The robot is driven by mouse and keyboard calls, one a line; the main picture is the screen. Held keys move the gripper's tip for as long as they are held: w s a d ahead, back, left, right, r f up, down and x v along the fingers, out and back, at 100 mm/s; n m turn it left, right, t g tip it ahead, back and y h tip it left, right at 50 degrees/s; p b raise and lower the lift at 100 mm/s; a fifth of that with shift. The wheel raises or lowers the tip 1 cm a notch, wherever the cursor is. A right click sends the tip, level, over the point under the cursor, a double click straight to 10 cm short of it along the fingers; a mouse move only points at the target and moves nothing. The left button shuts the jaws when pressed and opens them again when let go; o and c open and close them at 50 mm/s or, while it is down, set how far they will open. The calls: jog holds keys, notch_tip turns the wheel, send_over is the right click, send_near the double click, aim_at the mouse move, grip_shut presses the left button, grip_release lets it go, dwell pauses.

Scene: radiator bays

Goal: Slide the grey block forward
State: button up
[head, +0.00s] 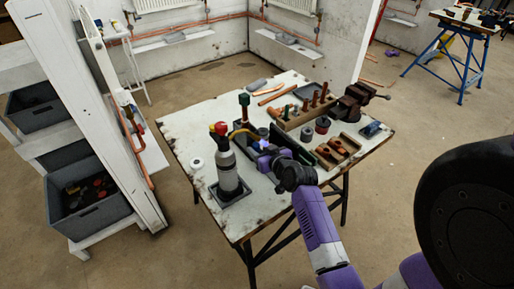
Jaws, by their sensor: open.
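A small grey block-like piece (257,85) lies near the back left edge of the white worktable (183,125). It looks flat, and I cannot tell for certain that it is the grey block. My gripper (262,155) is in front of it, over the middle of the table, close to a dark tray with a bent copper pipe. The gripper is open, and nothing shows held in it. My wrist hides part of the table's front half.
A wooden rack (296,116) with copper pipes and a dark vise (357,101) are at the right. A white roll (197,164) lies at the left. The table's far left is mostly clear.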

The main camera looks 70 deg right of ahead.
jog(key=shift+x, duration=1)
jog(key=shift+s, duration=0.1)
grip_shut()
dwell(0.7)
